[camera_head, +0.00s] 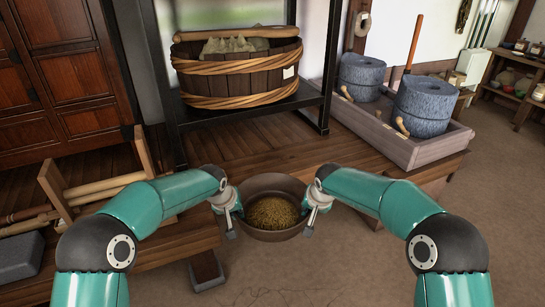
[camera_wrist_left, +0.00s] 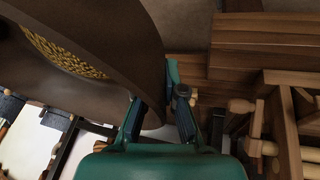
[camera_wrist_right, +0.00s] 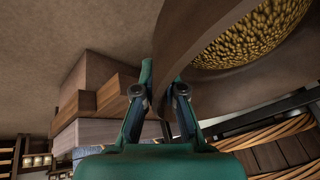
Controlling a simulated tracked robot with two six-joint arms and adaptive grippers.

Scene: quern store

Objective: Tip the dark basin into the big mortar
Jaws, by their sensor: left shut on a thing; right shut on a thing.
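The dark basin (camera_head: 271,235) hangs level between my two grippers, with a heap of yellow-brown grain (camera_head: 272,212) in it. My left gripper (camera_head: 235,208) is shut on its left rim, and my right gripper (camera_head: 309,207) is shut on its right rim. In the left wrist view the basin wall (camera_wrist_left: 115,35) passes between the fingers (camera_wrist_left: 160,100). In the right wrist view the rim (camera_wrist_right: 190,45) sits between the fingers (camera_wrist_right: 160,95). I cannot pick out the big mortar for certain. Two blue-grey stone drums (camera_head: 423,108) with wooden handles stand at the right.
The drums stand in a wooden tray (camera_head: 440,148) on a low plank platform (camera_head: 255,150). A wooden tub (camera_head: 240,72) sits on a dark rack behind the basin. A wooden frame with rods (camera_head: 95,188) is at the left. Open brown floor (camera_head: 330,265) lies in front.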

